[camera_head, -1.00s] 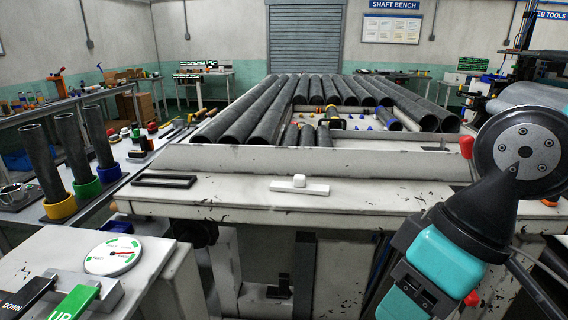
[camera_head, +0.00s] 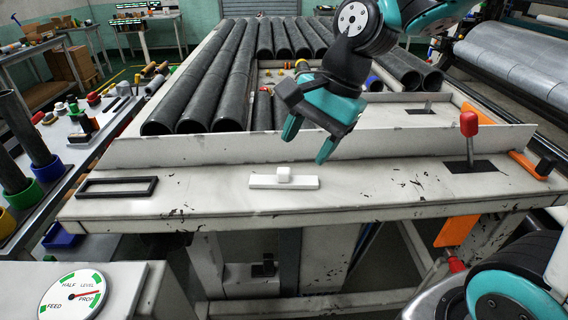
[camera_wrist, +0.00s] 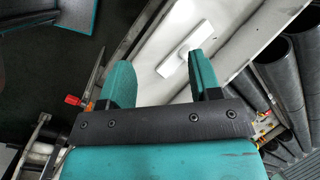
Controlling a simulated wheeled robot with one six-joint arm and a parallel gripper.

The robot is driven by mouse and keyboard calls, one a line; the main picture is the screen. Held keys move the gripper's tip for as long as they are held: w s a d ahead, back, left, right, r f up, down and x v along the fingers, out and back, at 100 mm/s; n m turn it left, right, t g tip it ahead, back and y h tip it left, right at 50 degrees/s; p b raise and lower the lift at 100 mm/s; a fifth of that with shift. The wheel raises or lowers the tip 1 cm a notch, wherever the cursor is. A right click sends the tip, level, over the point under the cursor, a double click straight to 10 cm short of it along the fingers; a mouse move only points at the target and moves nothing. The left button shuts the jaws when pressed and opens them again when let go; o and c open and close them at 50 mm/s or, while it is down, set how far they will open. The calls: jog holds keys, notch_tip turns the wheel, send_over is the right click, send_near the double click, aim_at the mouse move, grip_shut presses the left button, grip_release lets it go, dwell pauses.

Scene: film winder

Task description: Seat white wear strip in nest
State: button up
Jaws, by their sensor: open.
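The white wear strip (camera_head: 268,184) lies flat on the pale bench ledge, with a small white block standing up at its middle. It also shows in the wrist view (camera_wrist: 178,55), beyond my fingertips. The nest appears to be the black rectangular frame (camera_head: 117,187) on the same ledge to the left; its inside is empty. My gripper (camera_head: 308,146) is open and empty, above and slightly to the right of the strip in the head view. In the wrist view its two teal fingers (camera_wrist: 160,68) are spread apart, with the strip between and beyond them.
A low upright wall (camera_head: 200,148) runs behind the ledge, with dark rollers (camera_head: 205,85) behind it. A red-knobbed lever (camera_head: 469,140) stands at the right of the ledge. A round gauge (camera_head: 72,296) is at front left. The ledge between strip and frame is clear.

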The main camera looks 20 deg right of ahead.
jog(key=w+d+r+m+p, duration=0.25)
jog(key=w+d+m, duration=0.4)
jog(key=m, duration=0.35)
jog(key=m+p, duration=0.2)
send_near(284, 170)
jog(key=shift+t, duration=0.4)
jog(key=x, duration=0.5)
jog(key=shift+s+f, duration=0.1)
jog(key=shift+s, duration=0.3)
jog(key=shift+p+x, duration=1.05)
jog(key=shift+x, duration=1.5)
jog(key=shift+w, duration=0.1)
jog(key=c, duration=0.9)
